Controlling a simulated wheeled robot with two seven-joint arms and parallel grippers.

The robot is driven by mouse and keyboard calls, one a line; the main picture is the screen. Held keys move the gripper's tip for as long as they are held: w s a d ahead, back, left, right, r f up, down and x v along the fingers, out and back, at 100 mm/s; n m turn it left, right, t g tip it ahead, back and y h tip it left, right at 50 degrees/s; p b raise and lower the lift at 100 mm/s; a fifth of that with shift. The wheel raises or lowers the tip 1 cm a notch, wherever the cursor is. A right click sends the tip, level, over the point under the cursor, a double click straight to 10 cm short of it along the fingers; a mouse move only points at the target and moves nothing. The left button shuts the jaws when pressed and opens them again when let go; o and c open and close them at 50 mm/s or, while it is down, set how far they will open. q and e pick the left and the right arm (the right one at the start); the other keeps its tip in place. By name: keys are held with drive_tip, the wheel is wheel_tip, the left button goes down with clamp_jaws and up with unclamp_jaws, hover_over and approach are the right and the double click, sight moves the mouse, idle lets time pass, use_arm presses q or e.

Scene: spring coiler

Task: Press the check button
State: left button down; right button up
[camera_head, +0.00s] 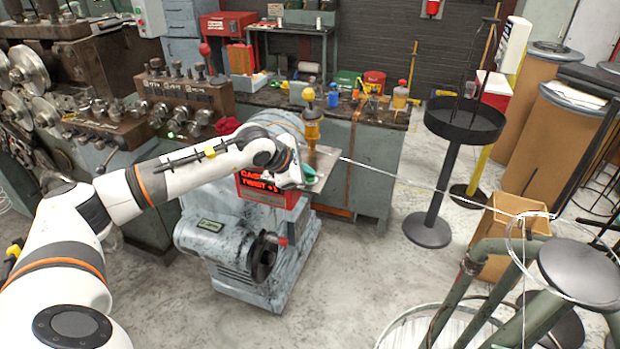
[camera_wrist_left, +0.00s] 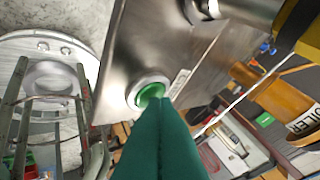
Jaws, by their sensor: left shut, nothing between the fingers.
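The check button is likely the round green button (camera_wrist_left: 150,93) with a pale ring on a brushed metal panel (camera_wrist_left: 125,50) in the left wrist view; a small label (camera_wrist_left: 180,82) beside it is unreadable. My left gripper (camera_wrist_left: 163,103), with teal fingers, is shut and empty. Its tips overlap the lower edge of the button; I cannot tell whether they touch. In the head view the left gripper (camera_head: 307,175) is at the metal box (camera_head: 326,163) on the grey machine, and hides the button. My right gripper is not in view.
A red-lettered display (camera_head: 262,188) sits just left of my gripper. A yellow-brown cylinder (camera_head: 312,125) stands above the box. A second dark round part (camera_wrist_left: 205,8) is at the panel's top edge.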

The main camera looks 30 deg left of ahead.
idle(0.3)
use_arm(q)
drive_tip(key=shift+r, duration=0.75)
drive_tip(key=shift+r, duration=0.15)
drive_tip(key=shift+r+p, duration=1.35)
drive_tip(key=shift+r, duration=1.05)
